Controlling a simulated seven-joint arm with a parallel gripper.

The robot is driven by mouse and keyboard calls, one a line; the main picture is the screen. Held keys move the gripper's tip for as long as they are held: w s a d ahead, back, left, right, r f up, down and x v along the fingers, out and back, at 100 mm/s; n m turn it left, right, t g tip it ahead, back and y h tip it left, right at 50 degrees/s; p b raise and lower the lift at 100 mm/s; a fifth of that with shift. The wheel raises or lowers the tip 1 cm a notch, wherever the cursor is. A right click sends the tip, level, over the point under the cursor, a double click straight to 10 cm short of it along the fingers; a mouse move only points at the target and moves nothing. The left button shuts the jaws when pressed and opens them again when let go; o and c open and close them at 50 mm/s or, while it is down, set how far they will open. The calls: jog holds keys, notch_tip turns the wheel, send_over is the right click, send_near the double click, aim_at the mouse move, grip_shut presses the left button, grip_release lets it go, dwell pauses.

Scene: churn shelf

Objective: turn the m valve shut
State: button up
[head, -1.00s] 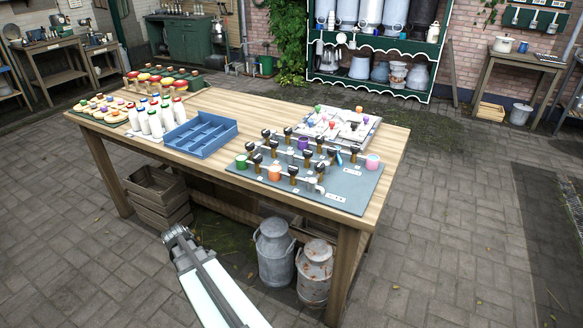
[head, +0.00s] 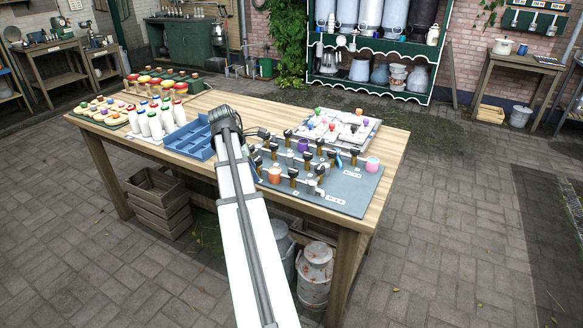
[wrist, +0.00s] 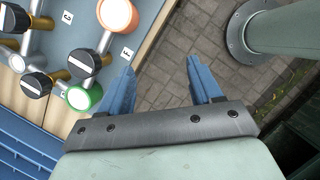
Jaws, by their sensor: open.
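The grey valve board (head: 345,186) lies on the right half of the wooden table, with several black-handled valves on brass stems. In the wrist view, black valve handles (wrist: 84,62) show at the upper left beside small letter labels (wrist: 126,52). I cannot make out which valve is m. My gripper (wrist: 160,82) is open and empty, its blue fingers apart, just right of the board's edge in the wrist view. An orange-rimmed cup (wrist: 118,14) and a green-rimmed cup (wrist: 84,97) are near the left finger. In the head view my arm hides the board's left part.
A blue divided tray (head: 186,140) stands left of the board, partly behind my arm. White bottles (head: 150,122) stand further left. A white tray of coloured pieces (head: 350,128) lies behind the board. Milk churns (head: 314,275) stand under the table.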

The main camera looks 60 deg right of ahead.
send_near(293, 170)
jog(key=shift+n+h, duration=0.3)
jog(key=x, duration=0.8)
jog(key=shift+a+f, duration=0.1)
jog(key=shift+f, duration=0.15)
jog(key=c, duration=1)
jog(key=shift+c, duration=0.2)
